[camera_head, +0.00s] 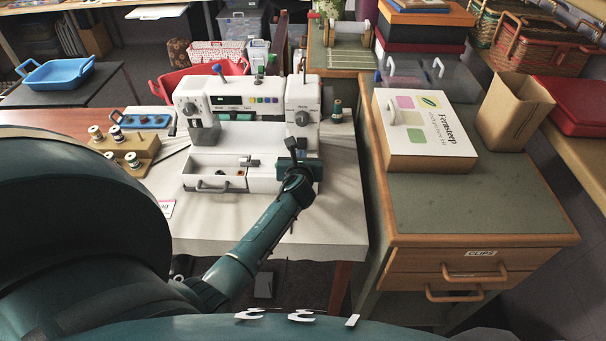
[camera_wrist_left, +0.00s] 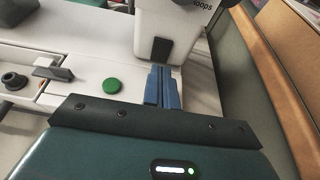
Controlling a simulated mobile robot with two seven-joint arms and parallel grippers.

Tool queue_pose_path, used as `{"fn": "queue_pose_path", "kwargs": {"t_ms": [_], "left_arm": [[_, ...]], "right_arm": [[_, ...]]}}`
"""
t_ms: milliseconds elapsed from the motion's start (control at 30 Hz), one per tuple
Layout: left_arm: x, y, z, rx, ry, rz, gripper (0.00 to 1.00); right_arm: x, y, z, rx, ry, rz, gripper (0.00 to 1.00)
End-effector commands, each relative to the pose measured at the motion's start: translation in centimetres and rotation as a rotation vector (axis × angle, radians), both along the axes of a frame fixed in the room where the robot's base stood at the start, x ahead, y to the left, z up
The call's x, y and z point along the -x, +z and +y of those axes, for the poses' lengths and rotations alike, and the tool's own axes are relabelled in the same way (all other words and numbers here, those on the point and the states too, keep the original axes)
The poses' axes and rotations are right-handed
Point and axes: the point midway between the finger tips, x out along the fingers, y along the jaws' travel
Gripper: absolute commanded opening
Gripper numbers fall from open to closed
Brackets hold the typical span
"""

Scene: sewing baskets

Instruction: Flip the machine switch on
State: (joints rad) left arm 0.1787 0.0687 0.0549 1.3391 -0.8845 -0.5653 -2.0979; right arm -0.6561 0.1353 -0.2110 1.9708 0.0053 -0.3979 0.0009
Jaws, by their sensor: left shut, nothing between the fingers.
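The white sewing machine (camera_head: 240,130) stands on a cloth-covered table in the head view, with an open drawer at its front. My left gripper (camera_head: 294,146) is in front of the machine's right column. In the left wrist view, my left gripper (camera_wrist_left: 162,82) shows its blue fingers shut together, with nothing between them. A dark rectangular switch (camera_wrist_left: 161,49) is on the white column just beyond the fingertips. I cannot tell whether they touch, or which way the switch is set. In the head view, the switch cannot be made out behind my gripper. My right gripper is not in view.
A round green button (camera_wrist_left: 112,85) is on the machine's base left of the fingers. A wooden spool holder (camera_head: 128,152) stands left of the machine. A cabinet (camera_head: 420,210) with a boxed kit (camera_head: 425,130) stands close on the right.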

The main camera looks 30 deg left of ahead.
Motion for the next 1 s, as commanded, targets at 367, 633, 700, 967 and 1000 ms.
{"fn": "queue_pose_path", "kwargs": {"t_ms": [367, 633, 700, 967, 1000], "left_arm": [[5.9, 2.9, -3.6, 0.000, -0.002, 0.001, 0.00], [7.7, 3.9, -4.8, 0.000, -0.001, 0.001, 0.00], [7.8, 4.0, -4.9, 0.000, -0.001, 0.001, 0.00], [7.8, 4.0, -4.8, 0.000, -0.001, 0.001, 0.00], [7.8, 4.0, -4.8, 0.000, -0.002, 0.000, 0.00]], "right_arm": [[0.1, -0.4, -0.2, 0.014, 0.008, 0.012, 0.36], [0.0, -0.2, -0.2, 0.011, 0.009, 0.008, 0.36], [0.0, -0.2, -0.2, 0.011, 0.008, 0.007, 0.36], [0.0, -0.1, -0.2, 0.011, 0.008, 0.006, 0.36], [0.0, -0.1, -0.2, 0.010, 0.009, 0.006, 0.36]]}}
